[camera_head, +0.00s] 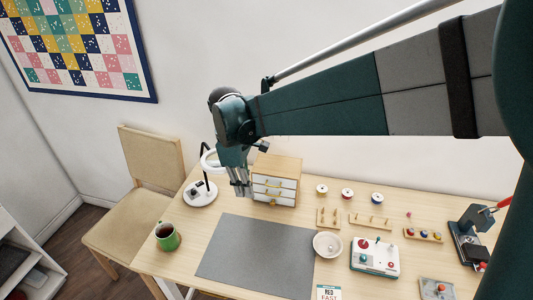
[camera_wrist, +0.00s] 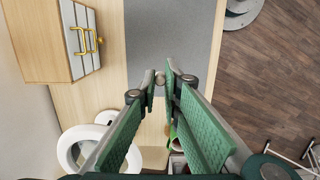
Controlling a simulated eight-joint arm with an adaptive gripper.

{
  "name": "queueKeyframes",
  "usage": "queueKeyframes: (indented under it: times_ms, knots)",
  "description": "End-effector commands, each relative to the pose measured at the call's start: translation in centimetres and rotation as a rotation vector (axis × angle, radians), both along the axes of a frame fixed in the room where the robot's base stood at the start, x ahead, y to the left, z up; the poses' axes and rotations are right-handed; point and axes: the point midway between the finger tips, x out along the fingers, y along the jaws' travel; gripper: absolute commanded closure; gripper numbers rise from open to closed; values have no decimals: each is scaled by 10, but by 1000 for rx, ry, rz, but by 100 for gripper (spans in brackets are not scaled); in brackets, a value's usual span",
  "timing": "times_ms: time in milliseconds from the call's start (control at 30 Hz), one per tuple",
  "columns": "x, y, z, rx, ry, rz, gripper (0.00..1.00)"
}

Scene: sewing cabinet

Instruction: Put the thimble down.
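My gripper (camera_head: 240,190) hangs over the table's left part, beside the small drawer cabinet and near the white ring lamp. In the wrist view its fingertips (camera_wrist: 160,76) are almost together, with a small grey metallic piece, seemingly the thimble (camera_wrist: 160,77), pinched between them. It is tiny there, and I cannot make it out in the head view. The fingertips appear above the table, near the edge of the grey mat (camera_head: 258,255), which also shows in the wrist view (camera_wrist: 172,35).
The drawer cabinet (camera_head: 276,181) and ring lamp (camera_head: 200,193) stand close to my gripper. A white bowl (camera_head: 327,244), wooden racks (camera_head: 370,221) and a button box (camera_head: 375,257) are to the right. The mat is bare.

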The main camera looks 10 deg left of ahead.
Motion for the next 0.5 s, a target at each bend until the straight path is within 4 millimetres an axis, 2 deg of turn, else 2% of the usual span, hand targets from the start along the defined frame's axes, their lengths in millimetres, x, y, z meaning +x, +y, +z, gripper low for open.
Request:
queueKeyframes:
  times_ms: [267, 500]
  knots:
    - [1, -2, -1, 0, 0, 1, 95]
    - [10, -20, -13, 3, 1, 12, 95]
